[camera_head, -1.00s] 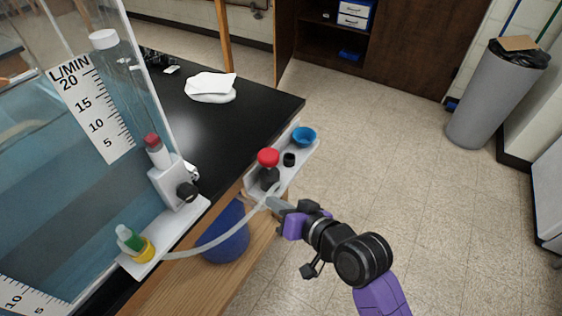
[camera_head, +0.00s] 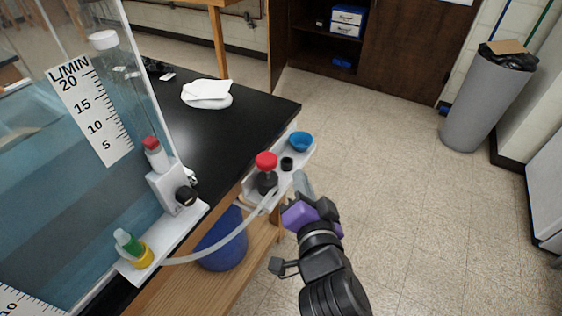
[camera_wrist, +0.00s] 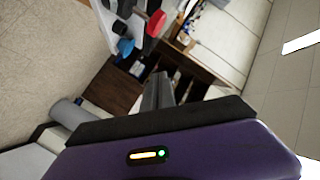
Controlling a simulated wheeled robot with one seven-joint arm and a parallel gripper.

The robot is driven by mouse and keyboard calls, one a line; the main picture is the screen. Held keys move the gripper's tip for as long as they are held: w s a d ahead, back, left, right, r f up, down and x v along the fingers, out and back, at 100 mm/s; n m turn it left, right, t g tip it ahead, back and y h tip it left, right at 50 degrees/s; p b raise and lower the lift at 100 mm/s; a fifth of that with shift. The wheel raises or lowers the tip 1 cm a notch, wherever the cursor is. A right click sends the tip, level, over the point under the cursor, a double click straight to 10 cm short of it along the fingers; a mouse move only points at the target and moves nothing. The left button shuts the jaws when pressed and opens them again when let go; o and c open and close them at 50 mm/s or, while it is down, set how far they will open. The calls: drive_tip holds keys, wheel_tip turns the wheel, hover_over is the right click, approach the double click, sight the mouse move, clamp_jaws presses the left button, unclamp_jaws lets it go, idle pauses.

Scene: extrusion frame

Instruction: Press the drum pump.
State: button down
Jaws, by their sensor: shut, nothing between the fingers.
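The drum pump has a red knob (camera_head: 266,161) on a dark body (camera_head: 267,184). It stands on a white shelf at the bench corner, with a pale hose (camera_head: 225,240) running left from it. A blue drum (camera_head: 222,240) is under the shelf. My gripper (camera_head: 301,181) is shut and empty, just right of the pump, with its tips pointing up in the picture and lower than the knob; they look apart from it. In the wrist view the red knob (camera_wrist: 156,23) lies above the shut fingers (camera_wrist: 157,92).
A blue bowl (camera_head: 301,141) and a small black cap (camera_head: 287,163) sit on the shelf by the pump. The flow-meter panel (camera_head: 88,115) and a valve (camera_head: 178,190) are at the left. A grey bin (camera_head: 476,105) stands at the right. The floor between is clear.

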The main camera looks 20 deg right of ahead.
sight(267, 161)
drive_tip(key=shift+w, duration=0.1)
idle(0.3)
drive_tip(key=w+f+p, duration=0.2)
drive_tip(key=w+f, duration=0.2)
drive_tip(key=w, duration=0.6)
drive_tip(key=shift+w+d+f, duration=0.15)
drive_tip(key=shift+w+f, duration=0.15)
